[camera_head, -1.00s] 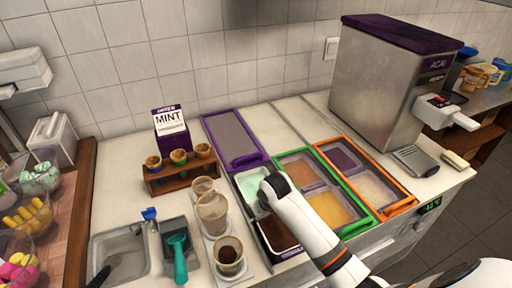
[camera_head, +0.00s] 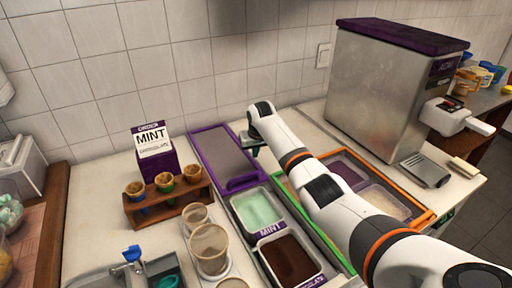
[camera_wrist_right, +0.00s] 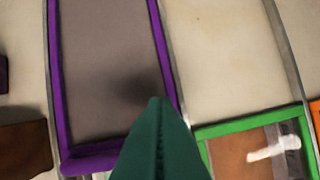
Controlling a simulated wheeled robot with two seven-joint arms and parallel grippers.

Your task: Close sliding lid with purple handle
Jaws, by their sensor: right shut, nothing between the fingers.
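The sliding lid with the purple handle (camera_head: 221,155) is a grey panel in a purple frame. It lies slid back toward the wall, and its handle bar (camera_head: 244,182) is at the near end. The mint tub (camera_head: 257,209) and the brown topping tub (camera_head: 290,260) in front of it are uncovered. My right gripper (camera_head: 250,144) is shut and empty beside the lid's right edge, behind the handle. In the right wrist view its green fingers (camera_wrist_right: 158,105) overlap the purple frame (camera_wrist_right: 166,60); I cannot tell if they touch. My left gripper is not in view.
The orange-framed lid (camera_head: 420,213) and the green-framed one (camera_head: 290,192), partly hidden by my right arm, lie to the right. Cups (camera_head: 209,248) and a cone rack (camera_head: 168,203) stand left. A steel machine (camera_head: 385,95) stands at the back right.

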